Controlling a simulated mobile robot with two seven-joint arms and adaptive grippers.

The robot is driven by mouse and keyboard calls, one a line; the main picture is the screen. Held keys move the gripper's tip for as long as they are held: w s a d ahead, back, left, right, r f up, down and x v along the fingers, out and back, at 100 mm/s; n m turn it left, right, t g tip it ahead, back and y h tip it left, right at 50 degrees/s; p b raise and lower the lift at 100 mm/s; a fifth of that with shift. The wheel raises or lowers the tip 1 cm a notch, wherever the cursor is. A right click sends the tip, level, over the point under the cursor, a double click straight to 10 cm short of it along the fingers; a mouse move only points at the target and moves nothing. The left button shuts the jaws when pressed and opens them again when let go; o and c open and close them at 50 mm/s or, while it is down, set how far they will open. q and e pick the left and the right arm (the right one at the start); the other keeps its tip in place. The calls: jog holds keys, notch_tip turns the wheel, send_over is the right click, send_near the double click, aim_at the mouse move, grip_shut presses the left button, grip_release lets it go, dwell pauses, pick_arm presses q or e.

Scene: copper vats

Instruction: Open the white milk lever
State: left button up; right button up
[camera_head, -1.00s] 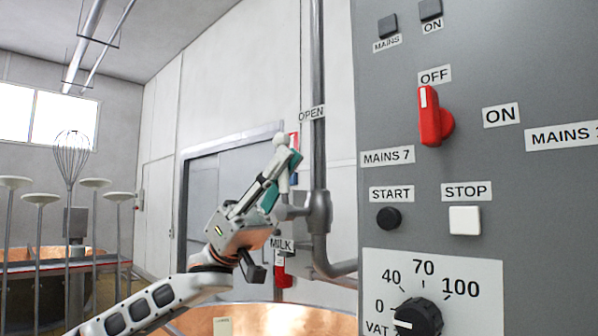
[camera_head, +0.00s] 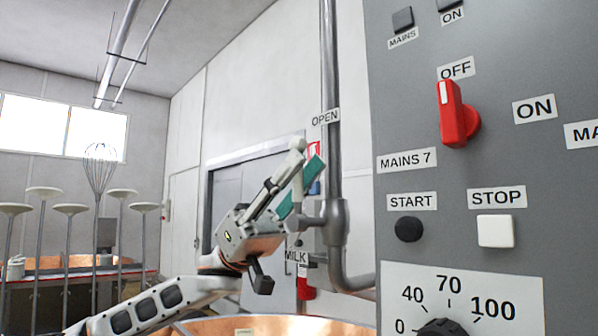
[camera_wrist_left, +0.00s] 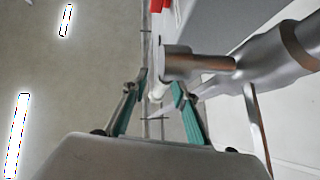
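The white milk lever (camera_head: 297,160) with a round knob stands nearly upright on the pipe valve, below the OPEN label (camera_head: 325,118) and above the MILK label (camera_head: 297,256). My left gripper (camera_head: 303,185) is at the lever, with one teal-padded finger on each side of its stem. In the left wrist view the fingers of my left gripper (camera_wrist_left: 160,84) are apart, and a little of the white lever (camera_wrist_left: 156,90) shows between them beside the grey valve (camera_wrist_left: 195,64). Whether a pad touches the lever I cannot tell. My right gripper is not in view.
The grey control panel (camera_head: 400,270) with a red switch (camera_head: 457,115) fills the right side. A vertical pipe (camera_head: 331,80) runs close behind my left gripper. A copper vat (camera_head: 270,326) lies below. Several white-topped rods and a whisk (camera_head: 99,165) stand at the left.

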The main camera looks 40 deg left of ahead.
pick_arm(q)
jog(key=shift+a, duration=0.1)
jog(key=shift+a+f, duration=0.3)
jog(key=shift+f, duration=0.1)
jog(key=v, duration=1.1)
jog(key=shift+s, duration=0.1)
dwell(0.5)
